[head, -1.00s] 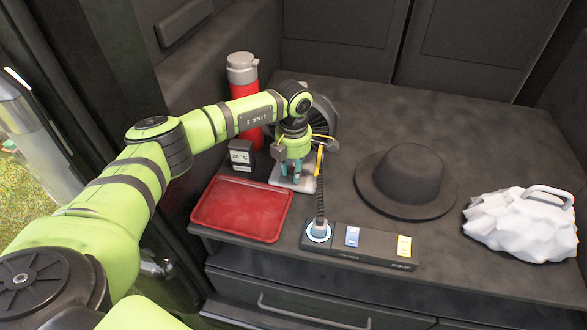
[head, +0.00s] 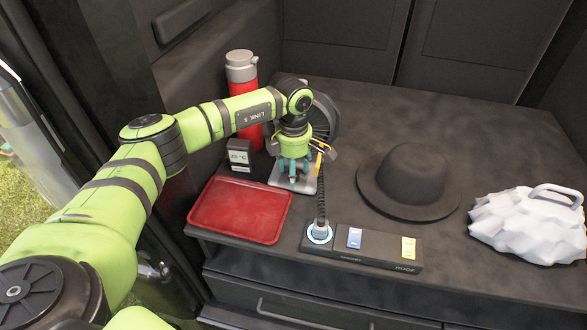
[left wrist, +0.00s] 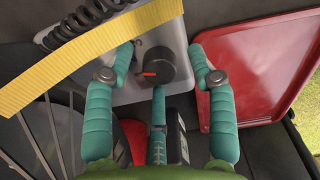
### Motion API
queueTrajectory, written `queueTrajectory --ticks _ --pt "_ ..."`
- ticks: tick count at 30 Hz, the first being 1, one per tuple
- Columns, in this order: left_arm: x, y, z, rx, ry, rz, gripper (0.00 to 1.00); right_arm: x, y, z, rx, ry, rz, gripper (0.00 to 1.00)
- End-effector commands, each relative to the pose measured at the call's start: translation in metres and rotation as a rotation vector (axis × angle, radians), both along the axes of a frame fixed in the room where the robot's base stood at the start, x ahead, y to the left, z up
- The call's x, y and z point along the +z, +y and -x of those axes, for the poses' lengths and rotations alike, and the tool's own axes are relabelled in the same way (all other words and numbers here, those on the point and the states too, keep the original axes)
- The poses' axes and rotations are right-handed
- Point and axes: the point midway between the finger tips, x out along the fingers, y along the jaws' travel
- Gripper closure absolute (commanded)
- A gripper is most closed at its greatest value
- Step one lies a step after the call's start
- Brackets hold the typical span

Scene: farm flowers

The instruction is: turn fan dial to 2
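The fan (head: 325,117) stands on the dark cabinet top, partly hidden behind my left arm. Its pale grey base (head: 307,185) lies below the hand. The dark round dial (left wrist: 160,69), with a short red-orange mark pointing left in the left wrist view, sits on the base (left wrist: 130,92). My left gripper (head: 292,176) is over the base, pointing down. In the left wrist view, its teal fingers (left wrist: 160,82) are spread around the dial, with visible gaps at the sides. The lower finger is close to the dial; contact cannot be told. Dial numbers are not readable. My right gripper is not in view.
A red tray (head: 240,209) lies left of the fan base. A small display box (head: 240,157) and red flask (head: 243,95) stand behind it. A power strip (head: 375,250) lies in front, with a black coiled cord (head: 320,203). A yellow ribbon (left wrist: 80,57) crosses near the fingers. A hat (head: 409,180) and white bag (head: 528,226) are right.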

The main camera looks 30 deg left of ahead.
Motion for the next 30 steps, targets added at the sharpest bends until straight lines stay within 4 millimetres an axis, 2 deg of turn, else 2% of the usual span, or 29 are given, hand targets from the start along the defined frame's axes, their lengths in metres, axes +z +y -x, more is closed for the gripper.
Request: queueTrajectory --ticks 3,7,21,25,30 --pt "0.001 0.0 0.0 0.0 -0.001 0.0 0.44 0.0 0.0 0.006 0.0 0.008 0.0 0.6" --pt "0.011 0.0 -0.001 0.0 -0.005 0.002 0.44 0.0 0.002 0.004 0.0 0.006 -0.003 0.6" --pt "0.101 0.0 -0.001 0.0 -0.003 0.001 0.44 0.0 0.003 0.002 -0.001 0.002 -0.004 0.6" --pt "0.114 0.0 -0.001 0.001 -0.001 0.0 0.44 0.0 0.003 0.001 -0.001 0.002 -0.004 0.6" --pt "0.121 0.0 0.0 0.0 -0.001 0.0 0.44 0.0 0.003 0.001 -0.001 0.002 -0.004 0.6"
